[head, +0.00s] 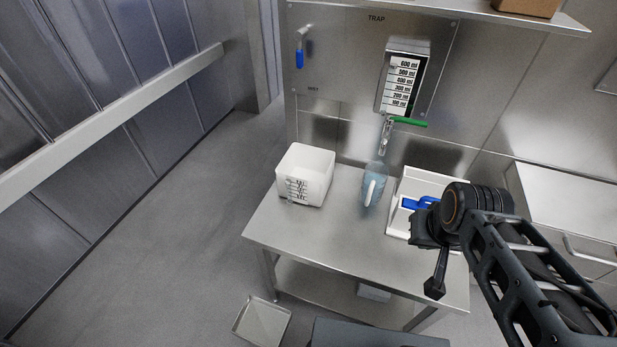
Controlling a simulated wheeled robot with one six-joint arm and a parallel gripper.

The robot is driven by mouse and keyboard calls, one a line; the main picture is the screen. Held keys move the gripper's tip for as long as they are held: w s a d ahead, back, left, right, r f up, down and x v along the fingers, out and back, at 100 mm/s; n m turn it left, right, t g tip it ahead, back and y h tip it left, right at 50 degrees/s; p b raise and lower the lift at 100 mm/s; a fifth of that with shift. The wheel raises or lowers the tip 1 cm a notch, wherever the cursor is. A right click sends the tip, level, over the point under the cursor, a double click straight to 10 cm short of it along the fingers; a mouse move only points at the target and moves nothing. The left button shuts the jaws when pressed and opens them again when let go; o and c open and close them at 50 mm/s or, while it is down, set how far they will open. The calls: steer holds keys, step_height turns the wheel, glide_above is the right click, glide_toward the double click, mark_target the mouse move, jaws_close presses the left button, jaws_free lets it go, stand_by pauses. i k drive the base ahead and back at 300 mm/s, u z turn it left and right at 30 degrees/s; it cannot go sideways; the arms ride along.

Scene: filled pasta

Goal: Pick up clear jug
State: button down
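The clear jug (381,177) is a bluish see-through vessel with a pale handle on its front. It stands upright on the steel table (305,239), below the wall tap with the green lever. My gripper (433,264) is to the right of the jug and nearer to me, apart from it, over the right part of the table. One dark finger points down. The other finger cannot be made out clearly, so its opening is unclear. I see nothing held in it.
A white container (312,166) stands left of the jug. A white tray (399,222) with a blue item (413,203) is close on its right, partly behind my gripper. The green-levered tap (408,122) hangs above the jug. Bare table lies in front.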

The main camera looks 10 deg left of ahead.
mark_target(376, 175)
steer(key=k, duration=1.25)
steer(key=u, duration=0.75)
steer(key=i, duration=0.9)
steer(key=u, duration=0.75)
steer(key=i, duration=0.4)
